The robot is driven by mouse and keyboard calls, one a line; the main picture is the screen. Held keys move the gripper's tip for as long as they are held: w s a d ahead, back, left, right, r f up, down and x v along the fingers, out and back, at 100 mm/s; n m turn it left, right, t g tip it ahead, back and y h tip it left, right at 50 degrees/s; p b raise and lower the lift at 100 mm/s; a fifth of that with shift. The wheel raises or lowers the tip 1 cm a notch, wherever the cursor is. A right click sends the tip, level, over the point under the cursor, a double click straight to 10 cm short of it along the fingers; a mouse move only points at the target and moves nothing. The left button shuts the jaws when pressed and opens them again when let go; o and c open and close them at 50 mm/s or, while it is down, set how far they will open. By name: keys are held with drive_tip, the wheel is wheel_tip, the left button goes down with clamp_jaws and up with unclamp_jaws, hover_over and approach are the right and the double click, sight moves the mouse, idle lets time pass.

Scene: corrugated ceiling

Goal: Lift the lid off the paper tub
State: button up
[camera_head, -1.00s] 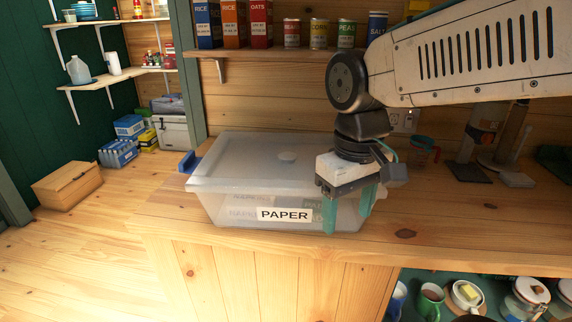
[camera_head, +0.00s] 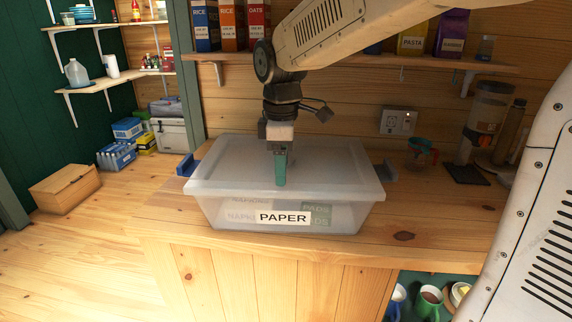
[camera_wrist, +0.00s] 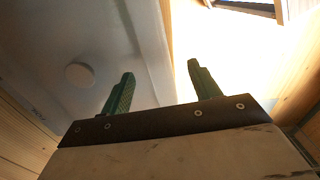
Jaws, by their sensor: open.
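The paper tub (camera_head: 347,216) is a clear plastic box with a PAPER label on its front, standing on the wooden counter. Its frosted lid (camera_head: 220,172) is on top. My gripper (camera_head: 280,184) points down in front of the lid's middle in the head view, open and empty. It hides the lid's round knob there. In the wrist view the lid (camera_wrist: 60,35) and its knob (camera_wrist: 79,75) lie to the left. My open fingers (camera_wrist: 160,68) there straddle the line of the lid's edge, with the knob outside them. I cannot tell the height above the lid.
A shelf (camera_head: 350,60) with food packages runs behind, above the counter. The counter's right front (camera_head: 440,215) is clear.

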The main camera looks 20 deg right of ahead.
drive_tip(key=f, duration=0.4)
drive_tip(key=shift+w+d+f, duration=0.15)
drive_tip(key=shift+w+f, duration=0.05)
drive_tip(key=shift+f, duration=0.15)
drive_tip(key=c, duration=1.2)
drive_tip(key=shift+r, duration=0.1)
